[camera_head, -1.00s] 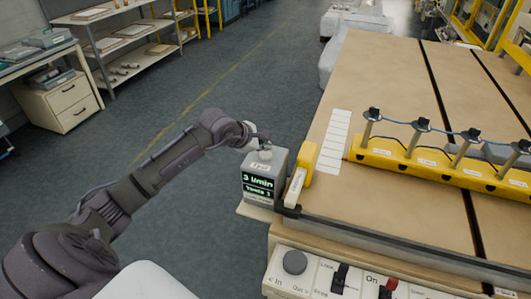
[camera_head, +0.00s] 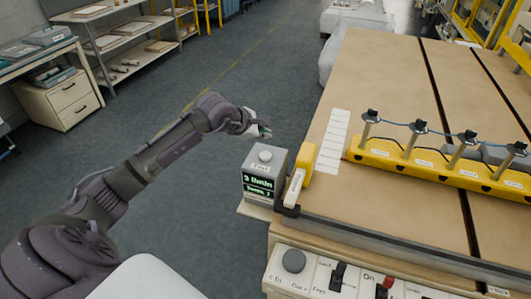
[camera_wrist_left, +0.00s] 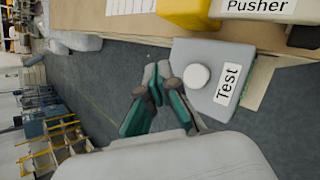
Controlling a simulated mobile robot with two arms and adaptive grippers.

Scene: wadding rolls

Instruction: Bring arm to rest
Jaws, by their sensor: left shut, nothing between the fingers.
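My left gripper (camera_head: 262,130) is shut and empty, held in the air just behind and above the grey box with a display and a white round button (camera_head: 265,156). In the left wrist view the shut fingers (camera_wrist_left: 152,82) point toward the table side, over the floor. The box's top with the white button and a "Test" label (camera_wrist_left: 205,60) lies to the right of the fingers, apart from them. My left arm reaches in from the lower left. My right gripper is not in view.
The large brown table (camera_head: 400,70) fills the right side, with a yellow bar carrying several posts (camera_head: 440,170) and a yellow block labelled "Pusher" (camera_wrist_left: 255,10). A switch panel (camera_head: 340,275) is at the front. Shelves (camera_head: 130,40) stand far left; the floor between is clear.

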